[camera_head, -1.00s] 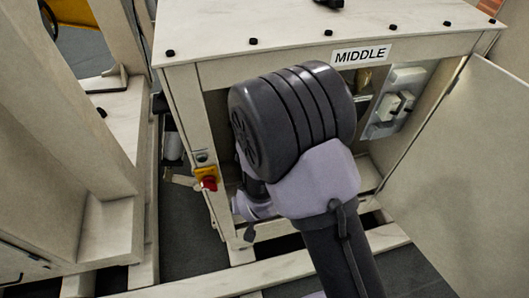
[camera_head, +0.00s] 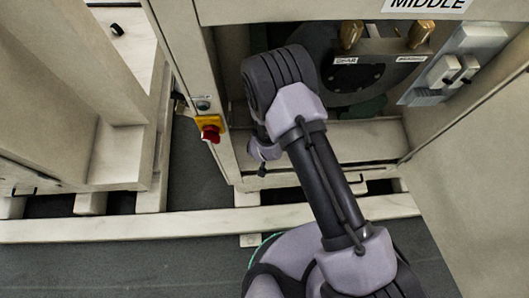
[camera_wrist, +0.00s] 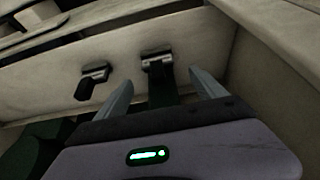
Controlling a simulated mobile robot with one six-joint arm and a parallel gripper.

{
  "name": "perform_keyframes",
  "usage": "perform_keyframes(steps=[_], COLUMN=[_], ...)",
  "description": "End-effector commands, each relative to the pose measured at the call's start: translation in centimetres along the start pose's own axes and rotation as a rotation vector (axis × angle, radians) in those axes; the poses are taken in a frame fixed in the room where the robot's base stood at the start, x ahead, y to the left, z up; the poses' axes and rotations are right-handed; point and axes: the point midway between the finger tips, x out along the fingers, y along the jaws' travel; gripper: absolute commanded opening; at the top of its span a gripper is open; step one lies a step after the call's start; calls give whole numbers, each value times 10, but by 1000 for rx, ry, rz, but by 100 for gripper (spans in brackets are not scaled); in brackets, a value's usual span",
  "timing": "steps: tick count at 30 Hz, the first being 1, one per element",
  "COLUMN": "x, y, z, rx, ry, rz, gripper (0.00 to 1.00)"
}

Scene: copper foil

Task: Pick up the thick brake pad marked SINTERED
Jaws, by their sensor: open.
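Inside the cabinet in the head view, two brass-coloured pieces, perhaps brake pads, stand side by side: a left one (camera_head: 350,35) and a right one (camera_head: 421,33). Each has a small white label below it, too small to read surely, so I cannot tell which is marked SINTERED. My gripper (camera_wrist: 160,76) is open in the wrist view, its two fingers apart with nothing held. A black clip (camera_wrist: 157,62) on a pale board shows beyond and between the fingertips. No brass piece shows in the wrist view. In the head view my arm hides the fingers.
The cabinet frame (camera_head: 223,120) surrounds the opening, with an open door panel (camera_head: 475,150) at right. A red and yellow switch (camera_head: 209,128) sits on the left post. A grey switch plate (camera_head: 465,62) is right of the brass pieces. A second black clip (camera_wrist: 92,80) is at left.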

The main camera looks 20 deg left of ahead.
Motion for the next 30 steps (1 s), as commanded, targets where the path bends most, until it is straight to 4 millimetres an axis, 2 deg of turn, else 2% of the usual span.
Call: perform_keyframes(steps=[1, 5, 13, 24, 30], x=[17, 37, 38, 38, 38], y=[1, 2, 2, 2, 2], z=[4, 4, 3, 3, 2], rx=[1, 0, 0, 0, 0], ry=[0, -1, 0, 0, 0], rz=[0, 0, 0, 0, 0], gripper=[80, 80, 78, 5, 4])
